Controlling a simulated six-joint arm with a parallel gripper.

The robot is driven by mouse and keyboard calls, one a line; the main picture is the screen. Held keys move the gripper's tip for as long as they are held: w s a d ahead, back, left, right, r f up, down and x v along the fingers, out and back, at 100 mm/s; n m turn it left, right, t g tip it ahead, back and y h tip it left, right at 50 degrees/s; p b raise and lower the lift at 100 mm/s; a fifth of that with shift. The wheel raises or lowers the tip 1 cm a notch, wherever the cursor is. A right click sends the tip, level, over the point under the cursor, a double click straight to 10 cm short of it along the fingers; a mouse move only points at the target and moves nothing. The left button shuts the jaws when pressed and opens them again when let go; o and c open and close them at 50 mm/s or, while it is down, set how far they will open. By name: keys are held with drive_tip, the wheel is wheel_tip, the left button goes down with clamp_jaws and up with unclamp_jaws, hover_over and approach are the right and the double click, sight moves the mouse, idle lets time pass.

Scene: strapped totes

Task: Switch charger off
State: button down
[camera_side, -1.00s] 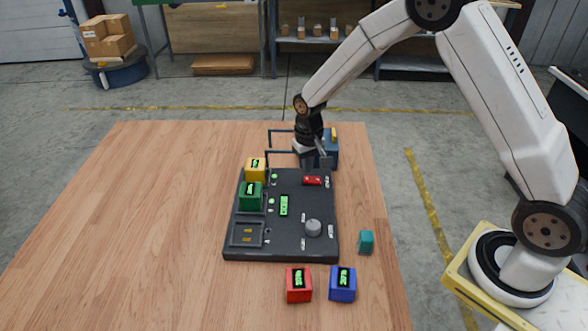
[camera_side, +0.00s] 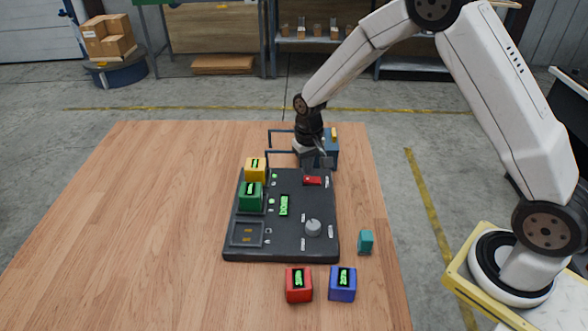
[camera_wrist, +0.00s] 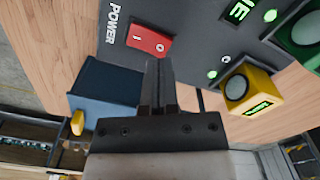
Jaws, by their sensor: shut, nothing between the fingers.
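The charger is a dark panel (camera_side: 290,240) lying flat on the wooden table. Its red rocker switch (camera_side: 312,181) sits near the far right corner. In the wrist view the switch (camera_wrist: 148,40) carries the marks I and O next to the word POWER; I cannot tell which side is pressed. My gripper (camera_side: 318,162) is shut and empty at the panel's far edge, just beyond the switch. In the wrist view its fingertips (camera_wrist: 159,64) are close to the switch's near edge; I cannot tell whether they touch. A green display (camera_side: 284,205) is lit mid-panel.
A yellow cube (camera_side: 255,169) and a green cube (camera_side: 250,197) sit in panel bays; one bay (camera_side: 247,234) is empty. A red cube (camera_side: 298,285), a blue cube (camera_side: 342,285) and a teal block (camera_side: 366,242) lie nearby. A blue box (camera_side: 331,148) stands beside my gripper.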

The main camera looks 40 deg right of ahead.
sight(309, 180)
drive_tip(key=shift+f, duration=1.2)
idle(1.4)
drive_tip(key=shift+r, duration=3.5)
drive_tip(key=shift+s+r, duration=0.3)
drive_tip(key=shift+s, duration=0.15)
drive_tip(key=s+r+n+t, duration=0.2)
drive_tip(key=s+r+n, duration=0.1)
drive_tip(key=s, duration=1.4)
drive_tip(key=shift+s+a+r+t, duration=0.2)
drive_tip(key=shift+s+a+t, duration=0.1)
drive_tip(key=shift+s+a, duration=0.15)
